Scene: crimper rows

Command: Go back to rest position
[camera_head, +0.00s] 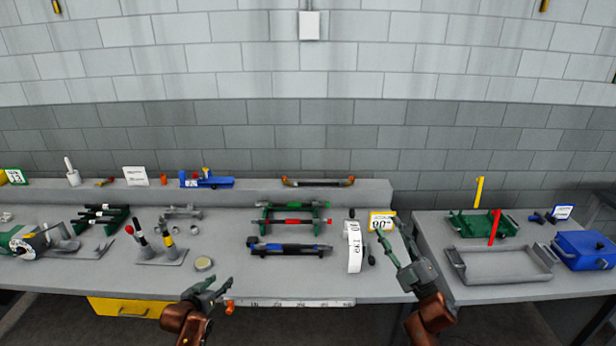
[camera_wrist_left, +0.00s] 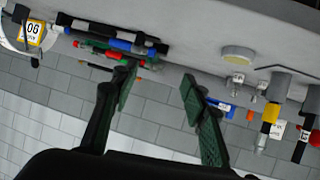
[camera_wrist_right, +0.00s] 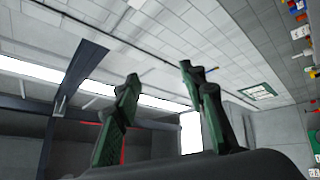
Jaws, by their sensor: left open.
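My left gripper (camera_head: 212,288) is at the front edge of the bench in the head view, in front of the round tin. Its two fingers stand apart with nothing between them in the left wrist view (camera_wrist_left: 158,88). My right gripper (camera_head: 393,247) is raised at the bench's right end, close to the yellow-edged 06 sign (camera_head: 381,221). Its fingers are apart and empty in the right wrist view (camera_wrist_right: 160,78), which faces up to the ceiling and walls.
A rack holds the red crimper (camera_head: 288,221) and green-handled crimper (camera_head: 290,205); a blue crimper (camera_head: 288,247) lies in front. A grey tray (camera_head: 503,264) and blue box (camera_head: 583,250) occupy the right table.

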